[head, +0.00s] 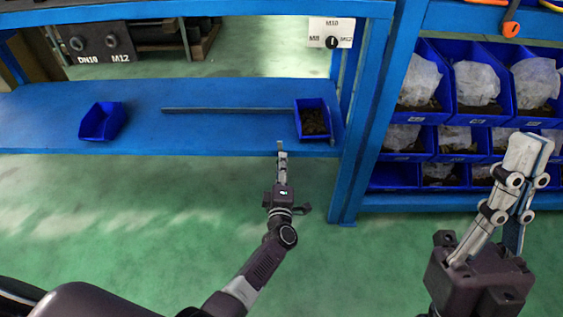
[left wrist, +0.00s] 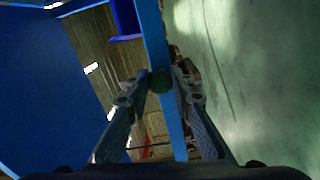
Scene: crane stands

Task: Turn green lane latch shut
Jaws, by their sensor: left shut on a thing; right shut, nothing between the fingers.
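My left gripper (head: 281,152) is at the front edge of the blue shelf (head: 215,145), just left of a bin. In the left wrist view its fingertips (left wrist: 160,84) are shut on a small round dark green knob (left wrist: 160,82), which looks like the green lane latch. The knob sits by the blue shelf edge (left wrist: 153,35). In the head view the fingers hide the knob, and I cannot tell how far it is turned. My right gripper (head: 530,150) is shut and empty at the right, in front of the bin rack.
On the shelf are an empty blue bin (head: 98,122), a grey rail (head: 225,110) and a blue bin with dark parts (head: 313,121). A white M8/M10/M12 dial plate (head: 331,33) hangs above. A blue post (head: 366,130) and bin rack (head: 460,203) stand right.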

